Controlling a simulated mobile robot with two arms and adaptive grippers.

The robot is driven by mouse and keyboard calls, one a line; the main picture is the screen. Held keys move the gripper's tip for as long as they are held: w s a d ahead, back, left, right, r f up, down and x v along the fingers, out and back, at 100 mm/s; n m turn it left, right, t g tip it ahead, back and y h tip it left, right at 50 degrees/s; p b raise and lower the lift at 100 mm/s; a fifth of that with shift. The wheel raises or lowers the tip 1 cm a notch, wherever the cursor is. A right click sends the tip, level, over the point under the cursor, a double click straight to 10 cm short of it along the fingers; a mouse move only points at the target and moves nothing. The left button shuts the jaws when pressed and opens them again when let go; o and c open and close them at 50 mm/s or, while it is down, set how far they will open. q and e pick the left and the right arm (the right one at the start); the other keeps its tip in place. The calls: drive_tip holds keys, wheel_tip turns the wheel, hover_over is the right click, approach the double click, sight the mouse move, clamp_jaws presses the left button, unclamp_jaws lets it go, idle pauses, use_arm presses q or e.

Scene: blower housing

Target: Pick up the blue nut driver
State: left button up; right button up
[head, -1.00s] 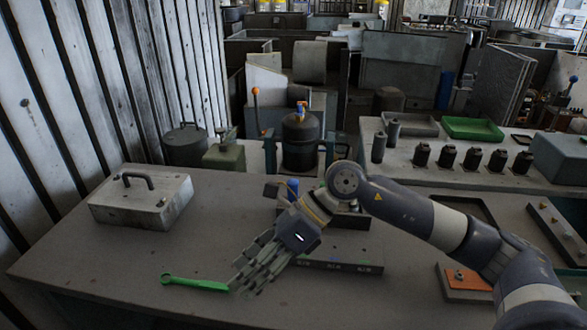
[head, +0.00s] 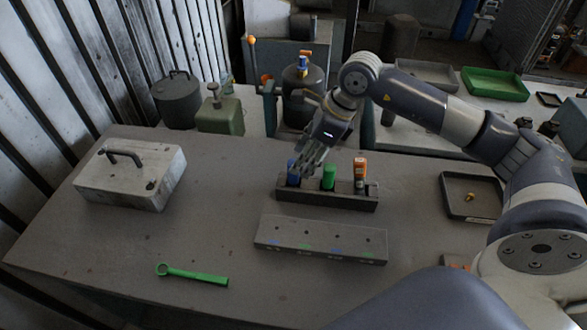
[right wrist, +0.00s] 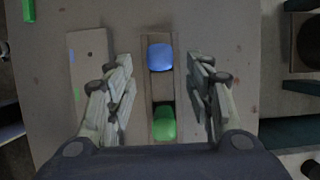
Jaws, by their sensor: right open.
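The blue nut driver (head: 293,173) stands upright at the left end of a dark rack (head: 325,197) in the head view. In the right wrist view its blue handle top (right wrist: 160,57) shows between my fingers, nearer their tips. My right gripper (head: 308,166) is above the rack's left end, pointing down. It is open, with its fingers (right wrist: 160,65) on either side of the rack and clear of the handle. A green handle (head: 328,177) stands beside the blue one, and it also shows in the right wrist view (right wrist: 164,122). My left gripper is out of view.
An orange-topped driver (head: 360,172) stands at the rack's right. A grey block with coloured marks (head: 320,239) lies in front. A green wrench (head: 192,274), a grey lidded box (head: 131,174) and a dark tray (head: 471,196) rest on the table.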

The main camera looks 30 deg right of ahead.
sight(294, 178)
drive_tip(key=shift+w+f, duration=0.15)
drive_tip(key=shift+f, duration=0.15)
drive_tip(key=p+x, duration=0.1)
drive_tip(key=x, duration=0.1)
drive_tip(key=p+x, duration=0.1)
drive_tip(key=x, duration=0.1)
drive_tip(key=shift+w+a+r+p, duration=0.1)
drive_tip(key=shift+w+a+p, duration=0.05)
drive_tip(key=shift+a+p, duration=0.25)
drive_tip(key=shift+w+f, duration=0.15)
drive_tip(key=shift+f, duration=0.3)
drive_tip(key=shift+c, duration=0.5)
drive_tip(key=shift+r, duration=0.1)
clamp_jaws()
